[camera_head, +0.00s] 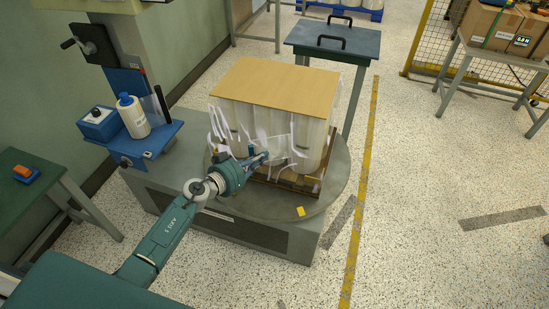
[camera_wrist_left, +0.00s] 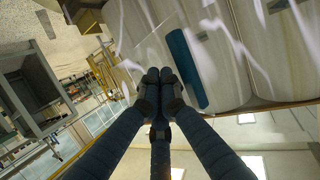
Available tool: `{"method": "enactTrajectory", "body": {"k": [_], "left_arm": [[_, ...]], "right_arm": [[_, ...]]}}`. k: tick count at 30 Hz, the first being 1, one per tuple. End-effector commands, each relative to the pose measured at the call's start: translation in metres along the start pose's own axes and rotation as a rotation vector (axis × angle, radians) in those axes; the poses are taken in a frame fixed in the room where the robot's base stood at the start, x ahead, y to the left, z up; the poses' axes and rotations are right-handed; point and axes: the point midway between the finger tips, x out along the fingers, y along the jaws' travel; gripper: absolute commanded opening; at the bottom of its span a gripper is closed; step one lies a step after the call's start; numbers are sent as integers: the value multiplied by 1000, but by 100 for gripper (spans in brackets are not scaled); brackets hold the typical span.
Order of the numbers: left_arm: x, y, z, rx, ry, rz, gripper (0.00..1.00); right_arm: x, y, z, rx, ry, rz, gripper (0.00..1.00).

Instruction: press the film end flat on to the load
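The load (camera_head: 315,140) is a stack of pale, film-wrapped items under a tan top board (camera_head: 275,86), on a wooden pallet (camera_head: 290,184). Whitish film strands (camera_head: 222,125) hang loose at its near left side. My left gripper (camera_head: 264,157) is at the near face of the load, among the strands. In the left wrist view its fingertips (camera_wrist_left: 160,76) are together, with nothing seen between them. The pale load wall (camera_wrist_left: 215,45) and blurred film streaks lie beyond them. I cannot tell whether the fingertips touch the film. My right gripper is not in view.
The pallet stands on a round grey turntable (camera_head: 335,185). Left of it, a film roll (camera_head: 133,117) stands on the blue carriage (camera_head: 158,142) of a column. A blue-topped table (camera_head: 340,42) stands behind. A teal bar (camera_wrist_left: 187,68) lies beside the fingertips. Speckled floor at right is mostly clear.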

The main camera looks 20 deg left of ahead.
Motion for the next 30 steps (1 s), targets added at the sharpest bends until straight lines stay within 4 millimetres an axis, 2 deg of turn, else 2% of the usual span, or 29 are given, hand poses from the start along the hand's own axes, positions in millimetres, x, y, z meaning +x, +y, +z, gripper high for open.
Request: {"method": "enactTrajectory", "body": {"k": [10, 22, 30], "left_arm": [[11, -14, -5, -1, 0, -1, 0], [13, -15, -5, 0, 0, -1, 0], [24, -24, -10, 0, 0, 0, 0]], "right_arm": [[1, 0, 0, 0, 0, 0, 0], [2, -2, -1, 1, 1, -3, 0], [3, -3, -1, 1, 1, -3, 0]]}}
